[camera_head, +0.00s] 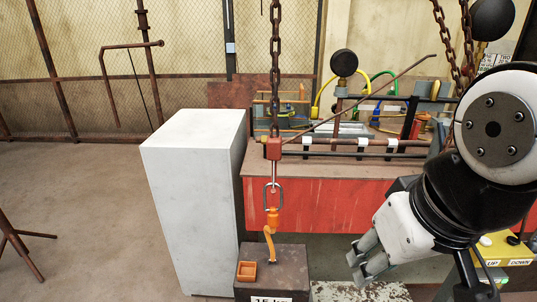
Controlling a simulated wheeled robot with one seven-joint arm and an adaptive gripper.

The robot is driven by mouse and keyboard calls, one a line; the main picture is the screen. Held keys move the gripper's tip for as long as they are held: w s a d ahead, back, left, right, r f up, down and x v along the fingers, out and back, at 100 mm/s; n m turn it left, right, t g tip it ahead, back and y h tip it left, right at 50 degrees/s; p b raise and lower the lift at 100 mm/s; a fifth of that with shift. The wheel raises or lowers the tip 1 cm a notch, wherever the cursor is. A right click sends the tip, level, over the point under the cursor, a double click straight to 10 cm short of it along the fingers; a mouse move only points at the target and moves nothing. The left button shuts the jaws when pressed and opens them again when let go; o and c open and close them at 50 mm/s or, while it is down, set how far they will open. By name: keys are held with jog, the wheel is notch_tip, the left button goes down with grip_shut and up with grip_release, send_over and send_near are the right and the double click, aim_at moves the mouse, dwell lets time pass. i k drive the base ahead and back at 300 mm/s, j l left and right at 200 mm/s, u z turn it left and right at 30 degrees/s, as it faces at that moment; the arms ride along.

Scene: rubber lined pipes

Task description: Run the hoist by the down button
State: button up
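A yellow hoist control box (501,251) sits at the lower right edge, partly hidden by my arm. Its front carries an UP label (491,264) on the left and a DOWN label (520,262) on the right. A dark button (513,240) shows above the DOWN label. My gripper (362,272) points down and left, well left of the control box and apart from it. Its fingers look close together, but their gap is unclear. A hoist chain (275,65) hangs in the middle with an orange hook (272,220) above a dark weight (285,262).
A tall pale block (195,190) stands left of the weight. A red-fronted bench (310,210) with pipes and tools is behind. The floor at left is mostly free, with a rusty stand (15,240) at the edge.

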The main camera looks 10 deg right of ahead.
aim_at(512, 241)
jog(key=z, duration=1.45)
